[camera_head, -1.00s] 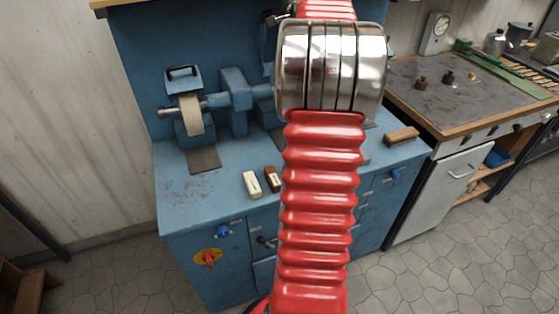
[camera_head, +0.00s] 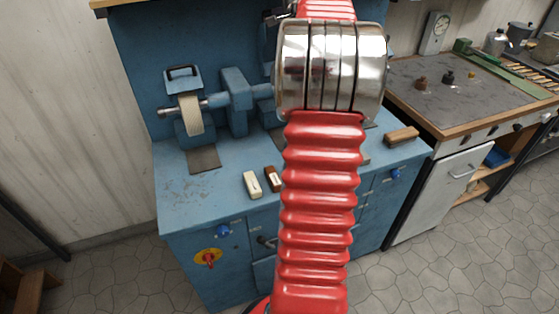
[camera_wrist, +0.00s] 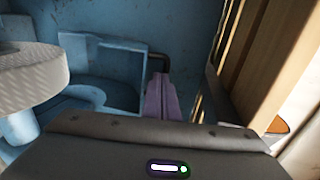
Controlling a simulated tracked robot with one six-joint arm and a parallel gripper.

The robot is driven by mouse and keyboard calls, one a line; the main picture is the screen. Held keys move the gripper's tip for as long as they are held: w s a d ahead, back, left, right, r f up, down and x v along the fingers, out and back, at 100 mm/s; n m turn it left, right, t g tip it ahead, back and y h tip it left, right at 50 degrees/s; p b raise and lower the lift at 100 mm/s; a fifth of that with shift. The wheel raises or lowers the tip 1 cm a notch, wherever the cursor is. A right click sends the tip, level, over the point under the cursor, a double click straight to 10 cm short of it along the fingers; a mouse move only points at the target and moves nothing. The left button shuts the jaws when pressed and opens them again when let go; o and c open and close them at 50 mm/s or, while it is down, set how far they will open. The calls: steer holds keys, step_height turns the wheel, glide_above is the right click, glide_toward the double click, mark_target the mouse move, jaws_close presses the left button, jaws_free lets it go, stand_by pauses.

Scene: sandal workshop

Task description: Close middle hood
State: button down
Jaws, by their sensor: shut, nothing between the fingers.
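A blue grinding machine (camera_head: 175,220) stands ahead. My red arm covers its middle, so the middle hood is hidden in the head view. In the wrist view, blue hood-like metal (camera_wrist: 105,65) stands behind a pale wheel (camera_wrist: 30,75); I cannot tell for sure which hood it is. My gripper (camera_wrist: 158,82) shows as purple fingers held together, empty. A dark bar-like handle (camera_wrist: 158,58) shows just beyond the fingertips; I cannot tell whether they touch. In the head view my gripper is hidden behind the arm.
A left hood (camera_head: 183,80) with a dark handle sits above a pale wheel (camera_head: 191,114). A white block (camera_head: 252,185) and a brown block (camera_head: 272,179) lie on the bench top. A wooden brush-like block (camera_head: 402,136) lies at right. A workbench (camera_head: 450,85) adjoins.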

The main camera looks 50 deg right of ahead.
steer(key=shift+f, duration=0.8)
